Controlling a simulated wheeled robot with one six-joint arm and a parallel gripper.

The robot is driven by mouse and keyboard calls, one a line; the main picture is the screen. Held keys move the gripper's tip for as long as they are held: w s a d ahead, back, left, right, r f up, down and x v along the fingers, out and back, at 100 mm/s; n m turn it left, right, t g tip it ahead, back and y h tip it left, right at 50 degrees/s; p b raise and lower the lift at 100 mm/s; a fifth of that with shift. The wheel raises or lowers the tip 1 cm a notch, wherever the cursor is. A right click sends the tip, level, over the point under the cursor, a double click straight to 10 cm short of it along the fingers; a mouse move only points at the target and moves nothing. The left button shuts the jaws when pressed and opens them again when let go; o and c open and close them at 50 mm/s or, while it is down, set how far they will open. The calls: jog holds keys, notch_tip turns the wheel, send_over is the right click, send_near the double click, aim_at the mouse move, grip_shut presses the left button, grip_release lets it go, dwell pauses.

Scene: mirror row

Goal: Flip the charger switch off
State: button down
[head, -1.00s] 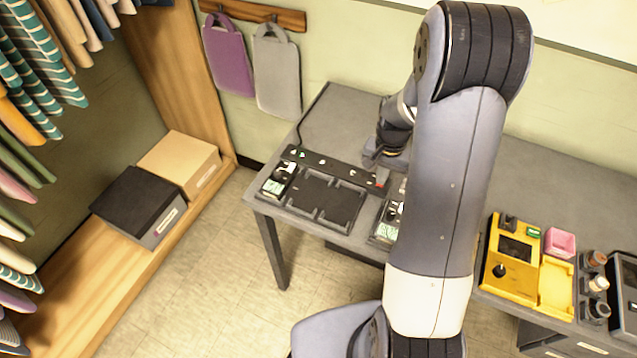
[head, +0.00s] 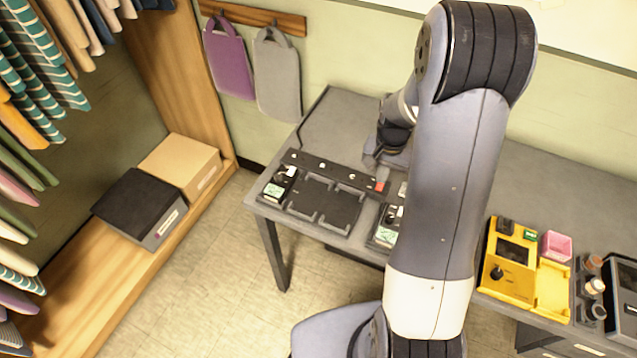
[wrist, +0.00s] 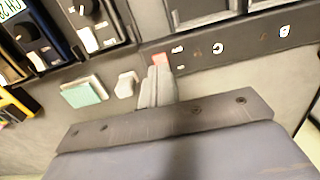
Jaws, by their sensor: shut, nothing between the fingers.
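The charger is a dark strip (head: 335,172) along the back of a dark tray on the grey desk. Its red switch (head: 381,187) is at the strip's right end. The switch also shows in the wrist view (wrist: 161,60), right at my fingertips. My gripper (wrist: 157,76) is shut and empty, its fingers close together against or just beside the switch; I cannot tell if they touch. In the head view my gripper (head: 372,163) is just behind the switch, partly hidden by my arm. No green light shows on the strip.
Small devices stand at the tray's left (head: 279,184) and right (head: 387,226). A yellow unit (head: 512,255) and pink box (head: 556,246) are farther right. A pale green block (wrist: 84,92) and white piece (wrist: 126,84) lie near my fingers.

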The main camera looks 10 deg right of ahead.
notch_tip(320, 180, up, 4)
jog(key=shift+r+p, duration=0.1)
jog(key=shift+p, duration=1.15)
